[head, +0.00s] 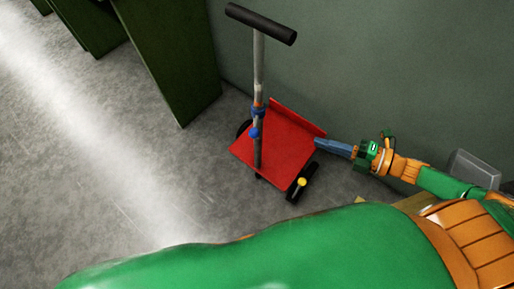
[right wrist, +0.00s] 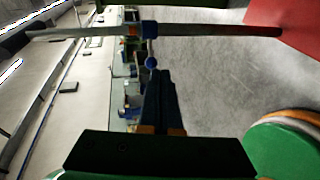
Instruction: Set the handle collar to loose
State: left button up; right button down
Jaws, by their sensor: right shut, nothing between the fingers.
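A red trolley (head: 270,145) stands on the floor by the wall, with an upright grey pole (head: 259,70) and a black crossbar handle (head: 262,23). A blue collar (head: 258,111) is around the pole, with a blue ball knob (head: 254,133) below it. In the right wrist view the collar (right wrist: 149,29) and knob (right wrist: 151,62) show just beyond my fingertips. My right gripper (head: 318,143) is shut and empty, to the right of the pole and apart from it in the head view. It also shows in the right wrist view (right wrist: 160,76). My left gripper is out of view.
A grey-green wall (head: 370,70) runs behind the trolley. Dark green panels (head: 170,55) stand at the upper left. A grey box (head: 472,167) is by the wall at right. The concrete floor (head: 110,170) left of the trolley is clear.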

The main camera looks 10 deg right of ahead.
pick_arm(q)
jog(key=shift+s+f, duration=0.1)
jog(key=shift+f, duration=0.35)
pick_arm(e)
jog(key=shift+s+a+r+n+g+y, duration=0.65)
jog(key=shift+a+r+n+g+y, duration=0.15)
jog(key=shift+n, duration=0.4)
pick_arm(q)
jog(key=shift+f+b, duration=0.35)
pick_arm(e)
send_near(256, 128)
jog(key=a, duration=0.1)
jog(key=w+a+f, duration=0.1)
jog(key=a, duration=0.1)
jog(key=w+a+f, duration=0.1)
jog(key=a, duration=0.1)
jog(key=shift+w+f, duration=0.1)
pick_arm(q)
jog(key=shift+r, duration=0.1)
